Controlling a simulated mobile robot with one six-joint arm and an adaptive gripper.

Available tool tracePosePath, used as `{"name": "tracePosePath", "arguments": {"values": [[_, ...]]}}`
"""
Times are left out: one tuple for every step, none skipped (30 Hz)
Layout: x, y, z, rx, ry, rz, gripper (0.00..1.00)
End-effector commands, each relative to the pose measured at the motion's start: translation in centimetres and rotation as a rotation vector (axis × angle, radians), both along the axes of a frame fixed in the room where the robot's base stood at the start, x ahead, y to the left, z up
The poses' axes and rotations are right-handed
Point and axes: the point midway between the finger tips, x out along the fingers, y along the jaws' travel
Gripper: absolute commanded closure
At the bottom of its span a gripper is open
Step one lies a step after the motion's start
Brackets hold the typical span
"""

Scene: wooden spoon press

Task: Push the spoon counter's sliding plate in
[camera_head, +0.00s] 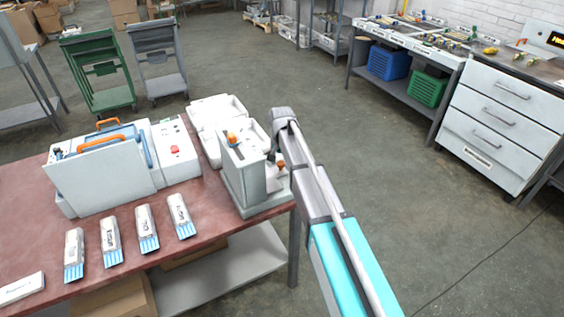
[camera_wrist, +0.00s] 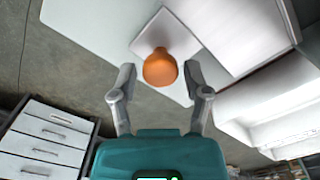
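The spoon counter appears to be the upright grey press-like device (camera_head: 243,178) at the right end of the red table. One orange knob (camera_head: 232,138) sits on its top, and a second, lower orange knob (camera_head: 281,166) is on its right side. My gripper (camera_head: 275,157) is beside this right side, partly hidden by my arm. In the wrist view, my gripper (camera_wrist: 160,78) is open, with an orange knob (camera_wrist: 160,67) between its fingertips and gaps on both sides. I cannot make out the sliding plate's edges or how far it stands out.
A white case (camera_head: 100,180) with orange handles and an open white box (camera_head: 217,112) stand on the red table (camera_head: 195,236). Several labelled spoon packs (camera_head: 146,228) lie at its front. Open floor (camera_head: 400,190) lies right of the table; a drawer cabinet (camera_head: 503,112) stands beyond.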

Motion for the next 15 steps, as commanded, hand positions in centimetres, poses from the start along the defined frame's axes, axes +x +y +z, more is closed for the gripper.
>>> {"name": "tracePosePath", "arguments": {"values": [[0.04, -0.05, 0.0, 0.0, 0.0, -0.001, 0.21], [0.05, -0.08, 0.01, 0.0, -0.001, -0.001, 0.21], [0.06, -0.11, 0.01, 0.0, -0.001, -0.002, 0.21], [0.07, -0.12, 0.01, 0.0, -0.001, -0.002, 0.21], [0.08, -0.13, 0.01, 0.0, -0.001, -0.002, 0.21], [0.08, -0.15, 0.01, 0.001, -0.001, -0.002, 0.21], [0.09, -0.16, 0.01, 0.001, -0.001, -0.003, 0.21], [0.1, -0.16, 0.01, 0.001, -0.001, -0.003, 0.21], [0.11, -0.17, 0.01, 0.001, -0.001, -0.003, 0.21], [0.11, -0.18, 0.02, 0.001, -0.001, -0.003, 0.21], [0.12, -0.19, 0.02, 0.001, -0.001, -0.003, 0.21], [0.1, -0.19, 0.05, 0.001, -0.001, -0.005, 0.21], [0.1, -0.2, 0.08, 0.002, -0.001, -0.008, 0.21], [0.1, -0.22, 0.13, 0.003, -0.002, -0.012, 0.21], [0.09, -0.25, 0.23, 0.005, -0.002, -0.02, 0.21]]}}
